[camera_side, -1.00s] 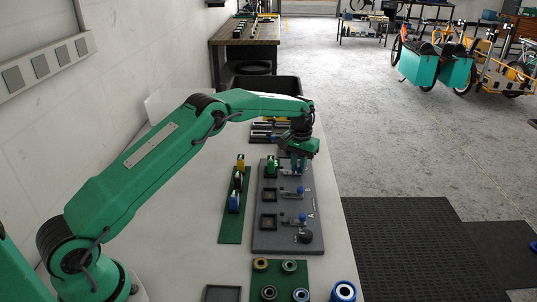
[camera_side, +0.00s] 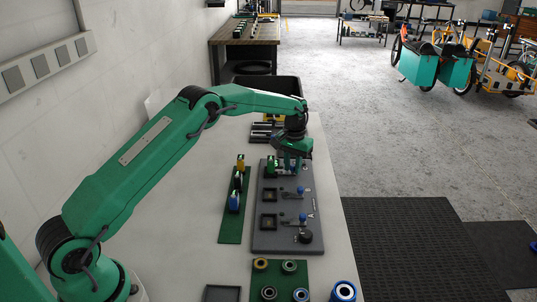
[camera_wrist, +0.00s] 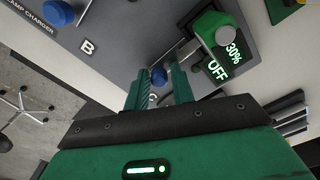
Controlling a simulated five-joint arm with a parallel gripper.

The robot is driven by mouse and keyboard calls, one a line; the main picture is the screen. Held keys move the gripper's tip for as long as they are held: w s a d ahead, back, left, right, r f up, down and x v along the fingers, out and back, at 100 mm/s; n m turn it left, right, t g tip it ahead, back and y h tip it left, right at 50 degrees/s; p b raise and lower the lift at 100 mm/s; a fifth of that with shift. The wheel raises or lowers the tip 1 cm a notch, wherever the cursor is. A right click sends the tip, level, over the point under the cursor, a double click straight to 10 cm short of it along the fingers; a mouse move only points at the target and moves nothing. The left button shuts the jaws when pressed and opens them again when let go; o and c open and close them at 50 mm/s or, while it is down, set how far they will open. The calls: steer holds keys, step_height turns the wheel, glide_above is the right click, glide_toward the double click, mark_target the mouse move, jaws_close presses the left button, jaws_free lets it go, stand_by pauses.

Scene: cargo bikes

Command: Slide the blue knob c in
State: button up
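The blue knob c (camera_wrist: 159,76) shows between my fingertips in the wrist view, beside the partly covered letter C on the grey panel. My gripper (camera_wrist: 160,82) has a finger close on each side of it, with no clear gap, and looks shut on it. In the side view my gripper (camera_side: 291,166) is low over the panel's far end (camera_side: 262,235), and knob c is mostly hidden by the fingers. A green block (camera_wrist: 213,28) stands beside it with a grey clamp arm near it. The display (camera_wrist: 222,62) reads 30% OFF.
Two more blue knobs, the middle one (camera_side: 300,190) and the near one (camera_side: 303,217), sit on the panel beside square sockets. A green strip (camera_side: 232,222) with coloured blocks lies to the left. A dark bin and dark bars are behind the panel.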

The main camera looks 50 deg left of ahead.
mark_target(293, 165)
steer(key=shift+o, duration=0.4)
steer(key=shift+r, duration=0.1)
steer(key=shift+r, duration=2.1)
steer(key=shift+w+d, duration=0.1)
steer(key=w+d+r, duration=0.3)
steer(key=w+d, duration=0.1)
steer(key=shift+r, duration=0.1)
